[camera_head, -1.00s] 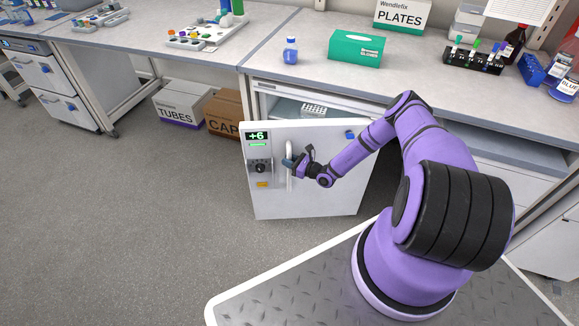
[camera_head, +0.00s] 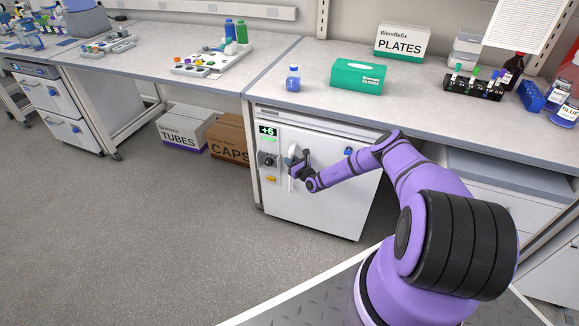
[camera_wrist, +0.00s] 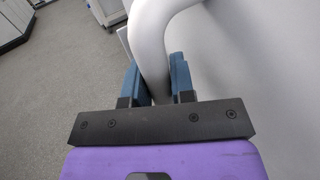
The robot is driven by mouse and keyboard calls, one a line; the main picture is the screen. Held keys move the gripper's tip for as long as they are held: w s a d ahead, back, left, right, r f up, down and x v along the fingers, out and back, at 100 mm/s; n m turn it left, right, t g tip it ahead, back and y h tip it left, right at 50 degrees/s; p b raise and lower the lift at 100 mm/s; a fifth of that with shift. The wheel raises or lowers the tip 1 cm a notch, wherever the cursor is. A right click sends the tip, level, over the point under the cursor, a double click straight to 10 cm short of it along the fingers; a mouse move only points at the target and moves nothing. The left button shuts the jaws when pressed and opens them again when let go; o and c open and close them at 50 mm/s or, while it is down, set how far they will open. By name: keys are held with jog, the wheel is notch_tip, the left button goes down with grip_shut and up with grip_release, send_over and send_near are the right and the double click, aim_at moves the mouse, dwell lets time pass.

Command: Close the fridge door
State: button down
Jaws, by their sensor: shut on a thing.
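The white fridge (camera_head: 325,205) stands under the bench, its door front carrying a "+6" display, a knob and a yellow label. The door sits at or very near the fridge body; I cannot tell whether a thin gap remains. My gripper (camera_head: 294,166) is at the door's vertical handle on its left side. In the wrist view, my gripper (camera_wrist: 155,85) has its blue fingers on both sides of the pale curved handle (camera_wrist: 150,45) and is shut on it. The door face (camera_wrist: 255,75) fills the right of that view.
Boxes marked TUBES (camera_head: 185,130) and CAPS (camera_head: 230,140) stand on the floor left of the fridge. The bench top above holds a blue bottle (camera_head: 293,78), a green box (camera_head: 357,77) and a tube rack (camera_head: 473,84). The grey floor (camera_head: 130,230) in front is clear.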

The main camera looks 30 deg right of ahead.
jog(key=shift+w+d+h, duration=0.25)
jog(key=shift+d+h, duration=0.05)
jog(key=shift+d, duration=0.45)
jog(key=c, duration=1)
grip_release()
jog(key=shift+d, duration=0.1)
jog(key=s, duration=0.7)
jog(key=s+d, duration=0.1)
jog(key=s, duration=0.2)
jog(key=shift+s, duration=0.35)
